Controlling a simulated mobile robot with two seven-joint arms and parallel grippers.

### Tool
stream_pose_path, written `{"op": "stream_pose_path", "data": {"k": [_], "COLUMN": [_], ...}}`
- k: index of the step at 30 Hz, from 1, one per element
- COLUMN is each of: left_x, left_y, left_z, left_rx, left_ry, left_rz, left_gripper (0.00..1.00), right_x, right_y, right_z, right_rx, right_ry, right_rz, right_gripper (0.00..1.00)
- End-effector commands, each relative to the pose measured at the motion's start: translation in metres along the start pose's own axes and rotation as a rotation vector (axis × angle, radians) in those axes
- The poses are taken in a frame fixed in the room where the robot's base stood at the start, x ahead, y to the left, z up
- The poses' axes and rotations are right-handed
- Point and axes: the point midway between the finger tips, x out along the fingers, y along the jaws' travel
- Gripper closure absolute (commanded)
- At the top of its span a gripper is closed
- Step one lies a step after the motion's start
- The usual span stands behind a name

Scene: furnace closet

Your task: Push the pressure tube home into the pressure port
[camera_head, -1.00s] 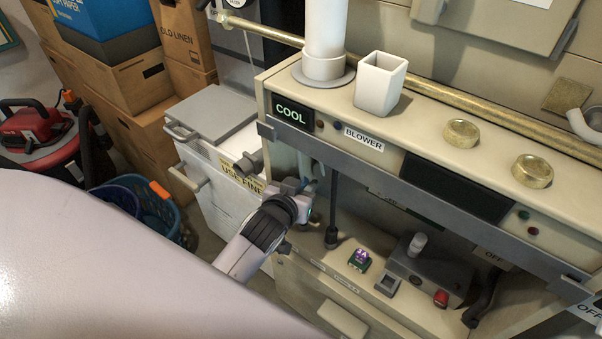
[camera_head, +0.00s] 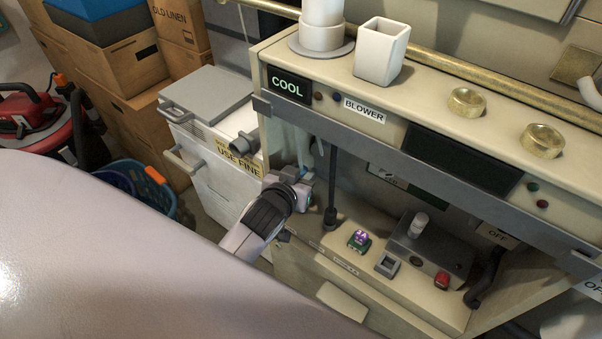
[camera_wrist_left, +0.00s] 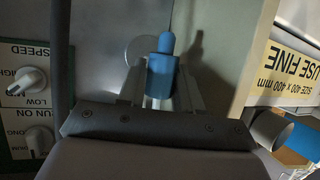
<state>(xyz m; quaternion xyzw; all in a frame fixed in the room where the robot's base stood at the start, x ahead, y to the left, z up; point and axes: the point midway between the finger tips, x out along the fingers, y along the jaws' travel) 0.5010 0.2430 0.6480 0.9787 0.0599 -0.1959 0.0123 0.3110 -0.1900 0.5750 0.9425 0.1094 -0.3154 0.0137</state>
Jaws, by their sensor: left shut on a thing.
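My left gripper (camera_head: 303,178) reaches into the open front of the beige furnace, below its grey rail. In the left wrist view the fingers (camera_wrist_left: 160,88) are shut on a blue cylindrical piece with a narrower rounded tip, which I take for the pressure tube (camera_wrist_left: 161,65). In the head view the gripper mostly hides the tube. My right gripper is out of view.
A dark upright rod (camera_head: 331,185) stands just right of the gripper. A small green-and-purple part (camera_head: 360,239) and a switch box (camera_head: 425,245) sit on the furnace shelf.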

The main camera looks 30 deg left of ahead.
Motion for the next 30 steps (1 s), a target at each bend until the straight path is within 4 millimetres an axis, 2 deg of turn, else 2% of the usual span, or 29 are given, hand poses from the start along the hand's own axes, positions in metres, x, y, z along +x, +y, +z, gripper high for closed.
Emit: {"op": "stream_pose_path", "data": {"k": [1, 7, 16, 21, 30], "left_x": [0.004, 0.011, 0.02, 0.022, 0.021], "left_y": [0.0, 0.0, 0.0, 0.0, 0.0], "left_z": [0.01, 0.027, 0.048, 0.051, 0.051], "left_rx": [0.001, 0.001, 0.001, 0.001, 0.0], "left_ry": [0.001, 0.001, 0.0, 0.0, 0.0], "left_rz": [0.0, 0.0, 0.0, -0.001, 0.0], "left_gripper": [0.95, 0.95, 0.95, 0.95, 0.95], "right_x": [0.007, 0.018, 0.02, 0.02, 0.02], "right_y": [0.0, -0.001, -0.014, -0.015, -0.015], "right_z": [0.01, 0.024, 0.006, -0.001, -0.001], "right_rx": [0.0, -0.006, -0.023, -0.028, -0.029], "right_ry": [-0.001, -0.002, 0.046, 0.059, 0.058], "right_rz": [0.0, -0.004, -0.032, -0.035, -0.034], "right_gripper": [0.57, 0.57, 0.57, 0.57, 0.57]}}
